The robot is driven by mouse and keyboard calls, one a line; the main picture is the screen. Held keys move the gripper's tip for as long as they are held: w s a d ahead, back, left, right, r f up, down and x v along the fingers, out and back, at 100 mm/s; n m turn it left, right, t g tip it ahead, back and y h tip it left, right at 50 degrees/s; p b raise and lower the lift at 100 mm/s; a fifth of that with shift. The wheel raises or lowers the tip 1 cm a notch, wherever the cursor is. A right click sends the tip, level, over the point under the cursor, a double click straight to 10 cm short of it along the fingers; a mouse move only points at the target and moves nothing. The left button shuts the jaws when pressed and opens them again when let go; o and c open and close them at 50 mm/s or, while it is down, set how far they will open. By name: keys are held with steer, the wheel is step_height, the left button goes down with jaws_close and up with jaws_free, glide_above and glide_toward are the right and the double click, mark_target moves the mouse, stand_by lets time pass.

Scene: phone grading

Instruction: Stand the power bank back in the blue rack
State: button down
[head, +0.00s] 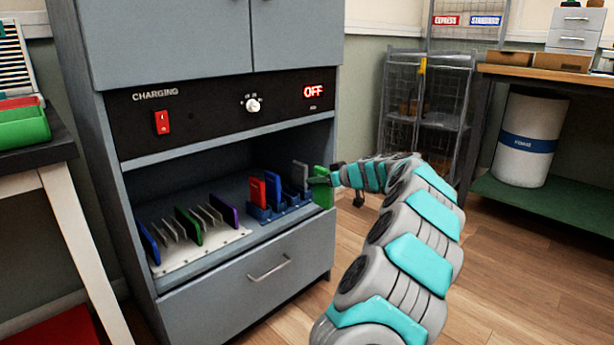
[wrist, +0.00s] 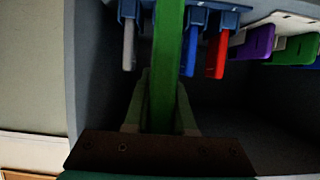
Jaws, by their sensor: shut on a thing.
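My gripper (head: 322,181) is shut on a green slab, seemingly the power bank (head: 325,197), at the right front of the charging bay. In the wrist view the green power bank (wrist: 167,60) stands edge-on between my two fingers (wrist: 160,112). The blue rack (head: 262,214) is just left of it and holds a red slab (head: 257,192), a blue slab (head: 273,188) and a grey slab (head: 300,176) upright. In the wrist view the green edge overlaps the rack (wrist: 228,17) between the grey and blue slabs; I cannot tell whether they touch.
A white rack (head: 200,256) left of the blue rack holds several thin slabs, including green and purple ones. The bay has side walls, a shelf above and a closed drawer (head: 255,290) below. The charging panel (head: 225,110) reads OFF. Open floor lies to the right.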

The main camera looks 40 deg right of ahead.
steer(key=w+a+p, duration=0.1)
steer(key=w+p, duration=0.1)
steer(key=w, duration=1.5)
steer(key=shift+a+f, duration=0.15)
steer(key=shift+s+b, duration=0.2)
steer(key=shift+b, duration=0.35)
stand_by(1.4)
steer(key=shift+f, duration=0.2)
steer(key=shift+f, duration=0.35)
steer(key=shift+f+b, duration=0.45)
steer(key=shift+f, duration=1.25)
steer(key=c, duration=0.7)
jaws_free()
steer(key=shift+o, duration=0.2)
steer(key=shift+s, duration=0.1)
